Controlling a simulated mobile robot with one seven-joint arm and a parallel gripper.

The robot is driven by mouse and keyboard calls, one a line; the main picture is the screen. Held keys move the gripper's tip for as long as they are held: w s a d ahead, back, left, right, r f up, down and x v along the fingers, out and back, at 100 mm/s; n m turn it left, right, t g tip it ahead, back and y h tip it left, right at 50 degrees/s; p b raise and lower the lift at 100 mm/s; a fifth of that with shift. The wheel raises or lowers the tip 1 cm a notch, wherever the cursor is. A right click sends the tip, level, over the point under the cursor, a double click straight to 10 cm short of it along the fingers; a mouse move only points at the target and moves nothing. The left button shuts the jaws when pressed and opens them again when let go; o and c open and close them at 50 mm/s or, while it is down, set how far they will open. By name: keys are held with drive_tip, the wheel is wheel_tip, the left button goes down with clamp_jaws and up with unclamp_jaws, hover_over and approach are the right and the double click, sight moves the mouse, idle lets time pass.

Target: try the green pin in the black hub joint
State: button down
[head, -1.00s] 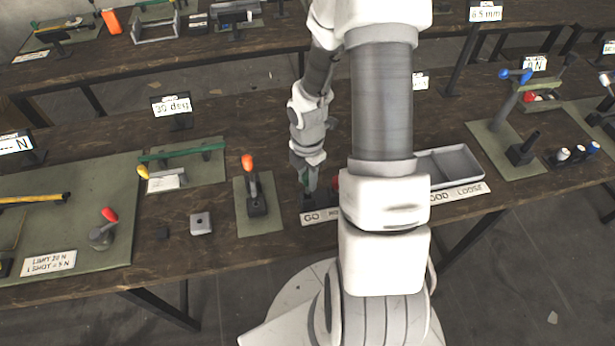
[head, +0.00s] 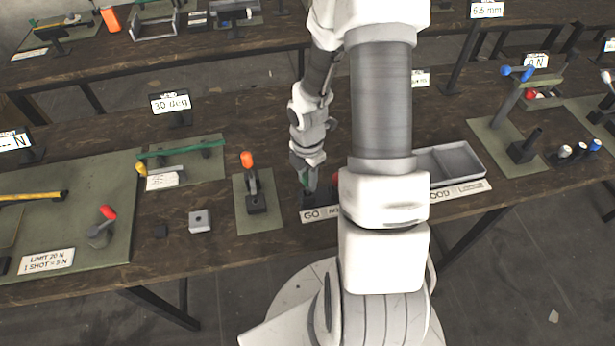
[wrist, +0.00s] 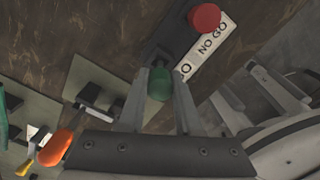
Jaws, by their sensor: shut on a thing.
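My gripper (wrist: 158,100) is shut on the green pin (wrist: 159,84), whose rounded green top shows between the two fingers in the wrist view. In the head view my gripper (head: 308,180) is down at the dark GO / NO GO block (head: 316,200). The pin's lower end is hidden, so I cannot tell whether it sits in the block or just above it. A black joint base (head: 256,204) with an upright orange-tipped lever (head: 247,160) stands on a green mat left of the gripper; this looks like the black hub joint. Its base also shows in the wrist view (wrist: 92,96).
The red pin (wrist: 205,17) stands on the NO GO side, close beside my gripper. A grey divided tray (head: 448,166) lies to the right, partly behind my arm.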

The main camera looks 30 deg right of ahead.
drive_tip(key=shift+f+b, duration=0.95)
drive_tip(key=shift+f, duration=0.4)
drive_tip(key=c, duration=0.5)
unclamp_jaws()
drive_tip(key=shift+r, duration=0.1)
wheel_tip(320, 180, up, 17)
drive_tip(key=p, duration=0.3)
drive_tip(key=shift+r, duration=0.2)
drive_tip(key=shift+w, duration=0.1)
